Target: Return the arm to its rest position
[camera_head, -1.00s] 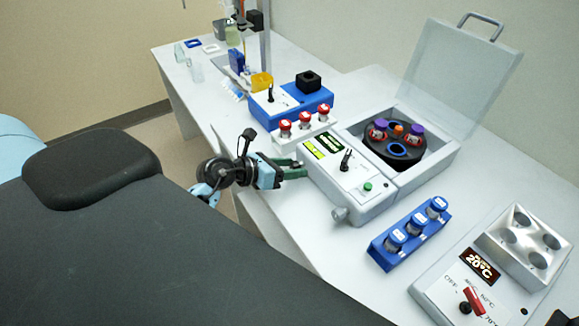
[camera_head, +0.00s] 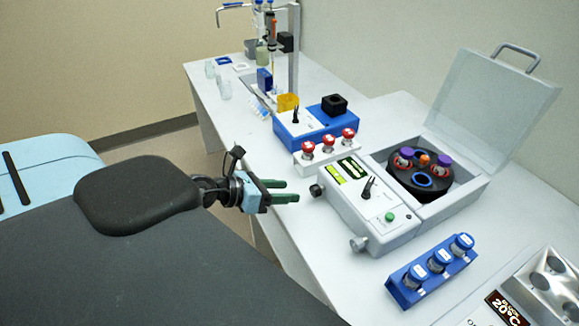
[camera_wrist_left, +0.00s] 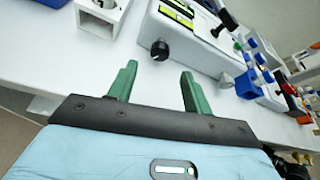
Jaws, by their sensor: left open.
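My left gripper (camera_head: 287,191) shows in the head view with its green fingers apart and nothing between them. It is over the front edge of the bench, to the left of the centrifuge (camera_head: 372,222) and apart from it. In the left wrist view the two green fingers (camera_wrist_left: 158,88) are spread and empty, with the white bench top beyond them. My right gripper is not in view.
The centrifuge lid (camera_head: 495,95) stands open, with tubes in its rotor (camera_head: 420,172). A white rack (camera_head: 326,156) with red-capped vials and a blue device (camera_head: 312,127) stand behind. A blue rack (camera_head: 432,271) holds blue-capped vials. Free floor lies left of the bench.

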